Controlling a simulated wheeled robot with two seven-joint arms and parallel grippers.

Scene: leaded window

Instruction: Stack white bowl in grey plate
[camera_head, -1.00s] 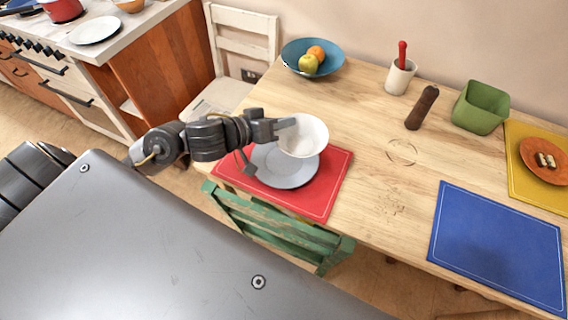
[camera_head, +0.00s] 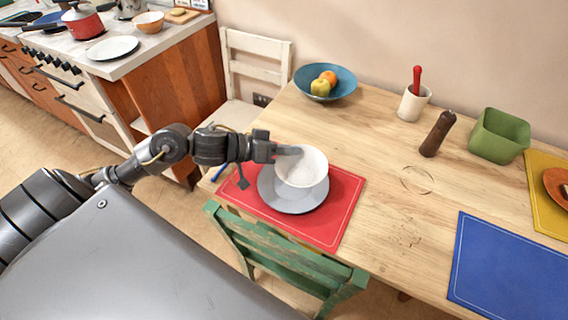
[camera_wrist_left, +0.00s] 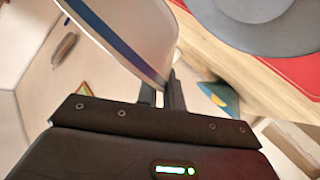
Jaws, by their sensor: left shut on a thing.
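The white bowl (camera_head: 302,168) is in the head view, over the middle of the grey plate (camera_head: 283,203), which lies on a red placemat (camera_head: 345,204). My left gripper (camera_head: 287,152) is shut on the bowl's left rim. The bowl looks upright in the head view; whether its base touches the plate cannot be told there. In the left wrist view the bowl (camera_wrist_left: 128,32) fills the top left and the plate (camera_wrist_left: 262,28) shows at the top right, apart from it in that picture. My right gripper is in neither view.
A green chair (camera_head: 285,262) stands at the table's near edge, a white chair (camera_head: 254,75) behind my arm. A blue bowl with fruit (camera_head: 345,84), a white cup (camera_head: 413,103), a brown mill (camera_head: 437,134) and a green container (camera_head: 498,137) stand farther back. The wood right of the red placemat is clear.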

